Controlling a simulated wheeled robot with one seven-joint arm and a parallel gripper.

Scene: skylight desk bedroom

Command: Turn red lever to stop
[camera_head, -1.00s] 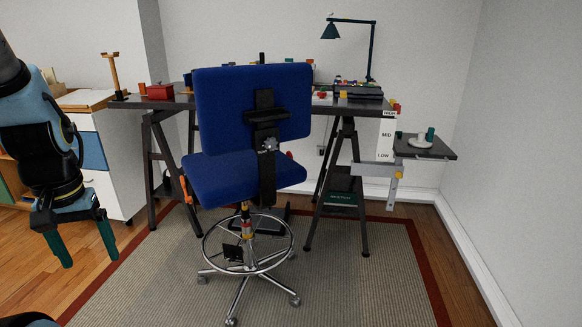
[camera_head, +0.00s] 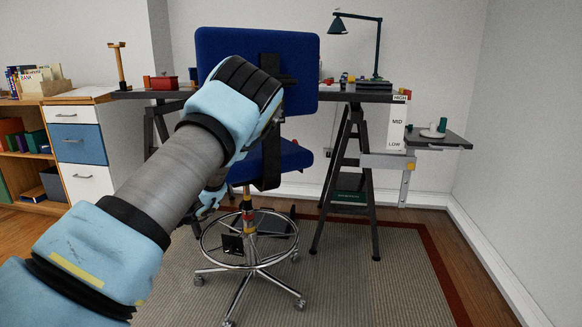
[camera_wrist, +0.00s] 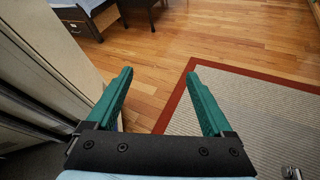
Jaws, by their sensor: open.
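I cannot pick out a red lever for certain in either view. A blue swivel chair (camera_head: 222,45) stands before the desk, with a foot ring and wheeled base below; its column has red and yellow parts (camera_head: 247,217). My arm crosses in front of the chair and hides much of its seat and left side. My gripper (camera_wrist: 160,74) is open and empty in the wrist view, its two green fingers apart above the wooden floor (camera_wrist: 160,40) and the red-edged rug. In the head view the gripper is mostly hidden behind my arm.
The desk (camera_head: 345,96) on trestles carries a lamp (camera_head: 378,50) and small items. A side shelf (camera_head: 440,140) stands right, beside a HIGH, MID, LOW scale (camera_head: 396,122). A drawer cabinet (camera_head: 80,143) is at left. The rug (camera_head: 390,285) is clear at front right.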

